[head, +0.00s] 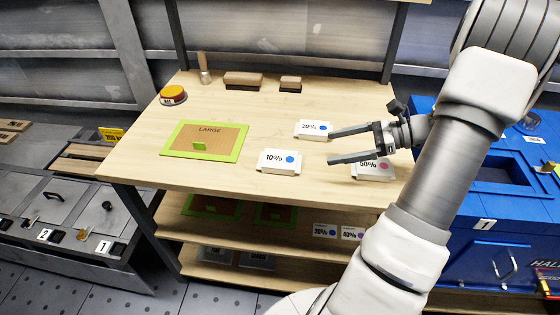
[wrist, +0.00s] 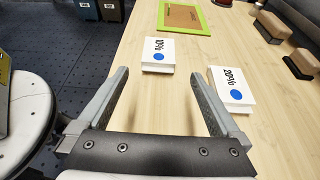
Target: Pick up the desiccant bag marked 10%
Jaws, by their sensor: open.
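The desiccant bag marked 10% (head: 279,161) is a white flat pack with a blue dot, lying on the wooden tabletop left of my gripper. It also shows in the wrist view (wrist: 159,54), beyond my fingertips and between their lines. A similar 20% bag (head: 313,130) with a blue dot lies behind it; in the wrist view it (wrist: 231,88) is beside the right finger. A 50% bag (head: 373,170) with a pink dot lies partly behind my lower finger in the head view. My gripper (head: 331,147) is open and empty above the table, apart from the 10% bag.
A green-framed board marked LARGE (head: 205,155) lies on the left of the table (head: 220,180). An orange-topped round button (head: 173,95), a brush (head: 204,70) and two brown blocks stand along the back. More bags (head: 325,230) lie on the shelf below. A blue cabinet stands right.

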